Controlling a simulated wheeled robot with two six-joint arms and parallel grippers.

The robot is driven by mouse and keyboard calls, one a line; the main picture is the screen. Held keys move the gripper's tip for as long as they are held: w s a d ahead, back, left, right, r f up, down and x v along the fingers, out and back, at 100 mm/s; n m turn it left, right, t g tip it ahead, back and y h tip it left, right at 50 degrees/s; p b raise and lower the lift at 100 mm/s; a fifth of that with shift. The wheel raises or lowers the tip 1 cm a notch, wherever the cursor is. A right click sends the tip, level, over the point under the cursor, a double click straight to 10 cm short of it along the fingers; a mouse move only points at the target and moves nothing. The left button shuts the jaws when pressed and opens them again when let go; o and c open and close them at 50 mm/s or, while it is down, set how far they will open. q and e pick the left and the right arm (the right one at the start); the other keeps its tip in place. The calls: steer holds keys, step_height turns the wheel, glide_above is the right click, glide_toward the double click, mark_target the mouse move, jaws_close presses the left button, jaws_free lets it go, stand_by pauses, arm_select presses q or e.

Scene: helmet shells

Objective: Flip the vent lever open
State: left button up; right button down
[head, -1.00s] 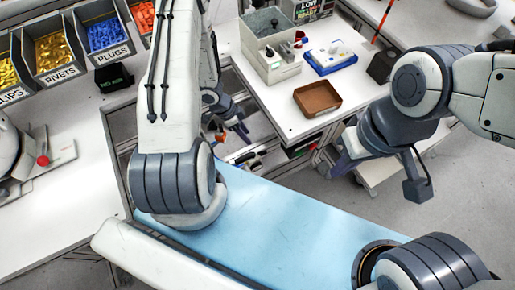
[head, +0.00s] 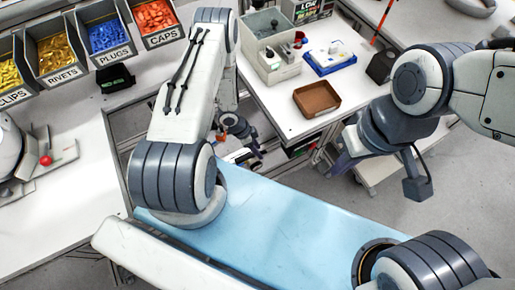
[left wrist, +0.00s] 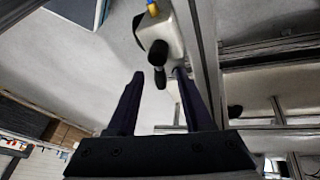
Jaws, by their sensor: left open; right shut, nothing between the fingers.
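In the left wrist view a small white housing (left wrist: 157,30) carries a dark lever with a rounded end (left wrist: 159,60), with a yellow and blue piece at its top. I take this dark part to be the vent lever. My left gripper (left wrist: 158,74) is open, and the lever's end shows between its fingertips; I cannot tell whether they touch. In the head view my left arm hides much of that spot, where a small white thing (head: 241,157) shows near the gripper. My right gripper (head: 342,166) is shut and empty, off to the right above the floor.
A white side table carries a brown tray (head: 317,99), a grey bin (head: 268,45) and a blue-and-white item (head: 330,57). Labelled parts bins (head: 108,38) line the back left. A light blue surface (head: 270,220) lies in front. Metal frame rails (left wrist: 207,60) run close beside the housing.

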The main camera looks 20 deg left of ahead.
arm_select(q)
jaws_close()
steer(key=shift+n+b, duration=0.3)
steer(key=shift+n, duration=0.1)
steer(key=shift+w+a+n+t, duration=0.1)
steer(key=shift+n+t, duration=0.3)
steer(key=shift+n, duration=0.1)
jaws_free()
steer(key=shift+r, duration=0.1)
steer(key=b+v, duration=0.1)
steer(key=v, duration=0.9)
steer(key=shift+r, duration=0.2)
